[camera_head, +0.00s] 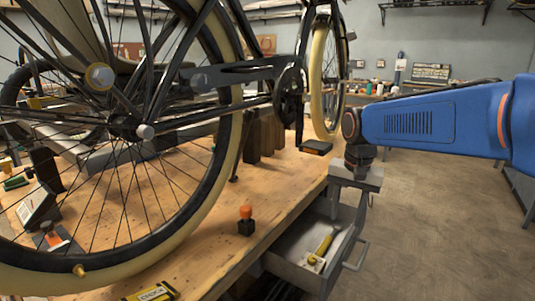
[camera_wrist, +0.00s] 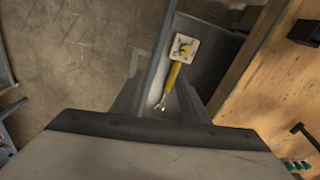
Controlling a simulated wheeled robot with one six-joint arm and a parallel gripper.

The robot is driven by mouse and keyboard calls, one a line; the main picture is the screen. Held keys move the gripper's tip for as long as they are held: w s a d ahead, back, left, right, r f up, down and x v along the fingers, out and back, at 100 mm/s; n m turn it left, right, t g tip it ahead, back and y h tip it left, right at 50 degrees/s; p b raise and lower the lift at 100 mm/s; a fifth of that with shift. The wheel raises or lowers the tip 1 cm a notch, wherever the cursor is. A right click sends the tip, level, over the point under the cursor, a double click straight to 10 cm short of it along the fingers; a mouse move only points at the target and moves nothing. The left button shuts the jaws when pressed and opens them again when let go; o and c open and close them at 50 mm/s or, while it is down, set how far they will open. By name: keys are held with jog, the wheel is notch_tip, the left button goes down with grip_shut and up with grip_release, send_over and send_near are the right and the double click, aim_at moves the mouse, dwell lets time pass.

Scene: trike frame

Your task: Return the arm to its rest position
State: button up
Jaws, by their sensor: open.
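My blue arm (camera_head: 430,120) reaches in from the right in the head view. My gripper (camera_head: 350,198) hangs from its end, pointing down over the open drawer (camera_head: 352,265) at the workbench edge. Its jaws are apart, with nothing seen held between them. In the wrist view my gripper (camera_wrist: 160,98) shows in front of the drawer. A yellow-handled tool (camera_head: 325,243) lies in the drawer below. It also shows in the wrist view (camera_wrist: 173,75), with its metal end partly between the fingers in the picture and its other end over a white square piece (camera_wrist: 184,48).
The wooden workbench (camera_head: 215,240) carries the trike, whose large wheel (camera_head: 225,170) stands close on the left. A small orange-topped black item (camera_head: 245,220) and a yellow box (camera_head: 152,292) are on the bench. The floor (camera_head: 440,220) at the right is clear.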

jog(key=s+d+f+n+t, duration=0.1)
jog(key=s+d+f, duration=0.1)
jog(key=s, duration=0.5)
jog(key=s+d+f+n+t, duration=0.1)
jog(key=s+d+f+n, duration=0.1)
jog(key=s, duration=0.6)
jog(key=s+d+f+n+t, duration=0.1)
jog(key=s+d+f+n, duration=0.1)
jog(key=s, duration=0.5)
jog(key=shift+s+f+t, duration=0.25)
jog(key=shift+f+t, duration=0.15)
jog(key=shift+f, duration=0.05)
